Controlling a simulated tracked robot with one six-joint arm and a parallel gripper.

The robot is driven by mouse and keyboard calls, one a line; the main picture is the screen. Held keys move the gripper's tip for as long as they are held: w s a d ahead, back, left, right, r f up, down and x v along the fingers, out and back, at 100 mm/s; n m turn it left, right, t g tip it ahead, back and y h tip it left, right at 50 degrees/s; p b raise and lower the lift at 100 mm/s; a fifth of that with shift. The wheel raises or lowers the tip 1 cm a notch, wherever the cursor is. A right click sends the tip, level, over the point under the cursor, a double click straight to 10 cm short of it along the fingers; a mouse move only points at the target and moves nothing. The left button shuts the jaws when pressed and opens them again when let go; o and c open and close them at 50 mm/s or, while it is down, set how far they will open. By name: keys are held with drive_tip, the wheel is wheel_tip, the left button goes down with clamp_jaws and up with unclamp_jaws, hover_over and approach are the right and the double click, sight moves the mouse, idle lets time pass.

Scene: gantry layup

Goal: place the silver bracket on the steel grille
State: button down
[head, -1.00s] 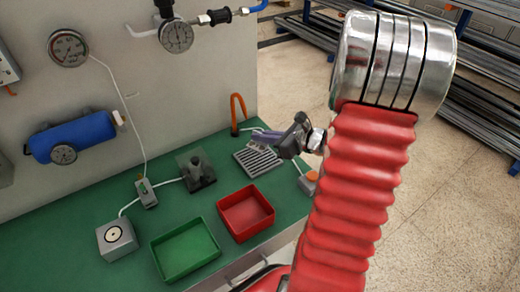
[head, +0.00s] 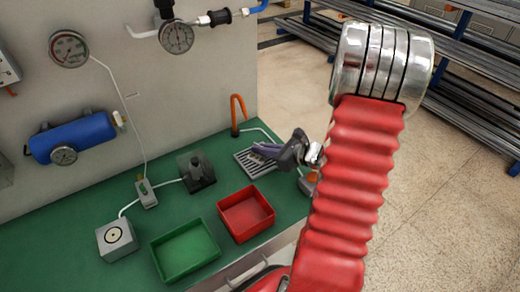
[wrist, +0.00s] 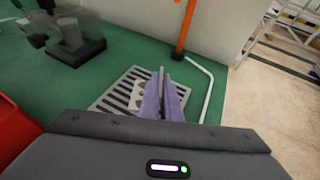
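The steel grille (head: 247,163) lies on the green bench top, and its slots show in the wrist view (wrist: 111,98). My gripper (head: 262,150) is over the grille. In the wrist view its purple fingers (wrist: 162,98) are close together, with a thin grey upright plate between them. This looks like one leg of the silver bracket (wrist: 139,94); its other leg, with holes, sticks out left of the fingers over the grille. I cannot tell whether the bracket touches the grille. In the head view the bracket is too small to make out.
A red tray (head: 246,214) and a green tray (head: 185,250) stand at the front of the bench. A dark block-shaped fixture (head: 197,172) is left of the grille. An orange hooked post (head: 236,114) and a white cable (wrist: 207,88) are close behind and right of the grille.

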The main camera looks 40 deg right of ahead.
drive_tip(key=shift+f, duration=0.1)
drive_tip(key=c, duration=2)
unclamp_jaws()
drive_tip(key=shift+s+d+r, duration=0.2)
drive_tip(key=shift+s+r, duration=0.1)
drive_tip(key=shift+s, duration=0.1)
drive_tip(key=v, duration=1.1)
drive_tip(key=shift+s, duration=0.1)
